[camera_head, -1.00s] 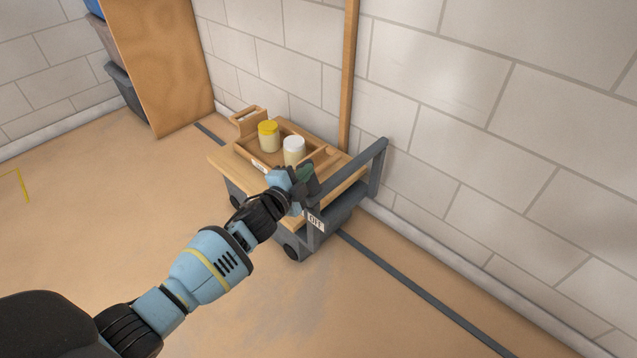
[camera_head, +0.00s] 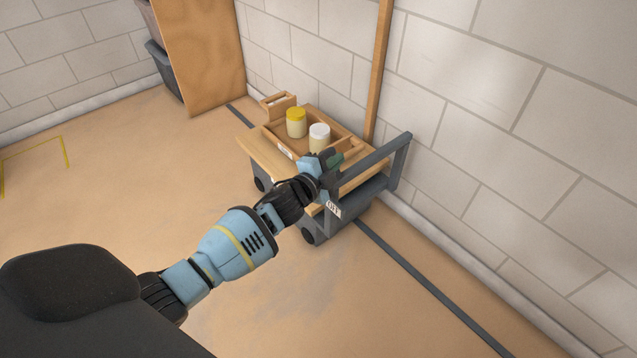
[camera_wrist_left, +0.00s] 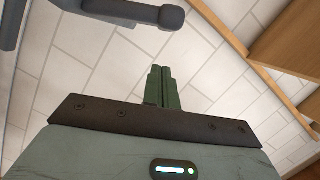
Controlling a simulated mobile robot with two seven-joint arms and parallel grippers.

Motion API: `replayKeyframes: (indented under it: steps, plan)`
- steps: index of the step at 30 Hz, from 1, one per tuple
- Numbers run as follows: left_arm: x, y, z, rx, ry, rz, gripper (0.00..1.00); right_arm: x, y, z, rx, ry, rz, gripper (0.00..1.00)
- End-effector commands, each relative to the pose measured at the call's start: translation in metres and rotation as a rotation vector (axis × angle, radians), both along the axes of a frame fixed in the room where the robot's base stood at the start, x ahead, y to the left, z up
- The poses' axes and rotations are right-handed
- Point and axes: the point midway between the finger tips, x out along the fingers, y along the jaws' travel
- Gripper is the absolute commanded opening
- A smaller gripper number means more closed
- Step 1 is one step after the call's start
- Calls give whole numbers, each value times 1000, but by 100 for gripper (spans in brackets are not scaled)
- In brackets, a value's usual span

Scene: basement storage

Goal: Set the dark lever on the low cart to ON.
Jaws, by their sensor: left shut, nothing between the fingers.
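The low cart (camera_head: 258,152) has a wooden top and a grey frame with a raised handle bar (camera_head: 375,152). A white label reading OFF (camera_head: 333,209) is on its near end, below my left gripper. My left gripper (camera_head: 338,160) is at the handle end of the cart, with its green fingers shut and empty; they also show in the left wrist view (camera_wrist_left: 163,88). A dark grey bar with a rounded end (camera_wrist_left: 135,11) lies beyond and left of the fingertips there, apart from them in the picture; it looks like the lever. In the head view my gripper covers the lever area. My right gripper is not in view.
On the cart, a wooden tray (camera_head: 283,149) holds a yellow-lidded jar (camera_head: 296,123) and a white-lidded jar (camera_head: 319,137), close to my gripper. A block wall (camera_head: 470,110) and wooden post (camera_head: 379,70) stand behind. The floor in front (camera_head: 330,300) is clear.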

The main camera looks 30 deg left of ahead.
Motion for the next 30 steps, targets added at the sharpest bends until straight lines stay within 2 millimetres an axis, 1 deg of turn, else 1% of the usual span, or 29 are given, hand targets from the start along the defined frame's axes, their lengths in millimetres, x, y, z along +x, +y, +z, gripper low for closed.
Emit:
replayKeyframes:
  steps: [1,3,6,12,15,21,30]
  plan:
    - [-1,0,5,-1,-1,0,0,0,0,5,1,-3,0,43]
    - [-17,2,5,0,1,0,0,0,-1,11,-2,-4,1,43]
    - [-35,4,7,0,1,0,0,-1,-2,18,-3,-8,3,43]
    - [-69,8,11,0,0,0,0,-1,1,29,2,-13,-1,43]
    - [-82,10,12,1,0,-1,0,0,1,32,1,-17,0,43]
    - [-97,12,12,1,0,0,0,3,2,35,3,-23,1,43]
    - [-100,12,12,1,0,0,0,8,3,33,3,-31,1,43]
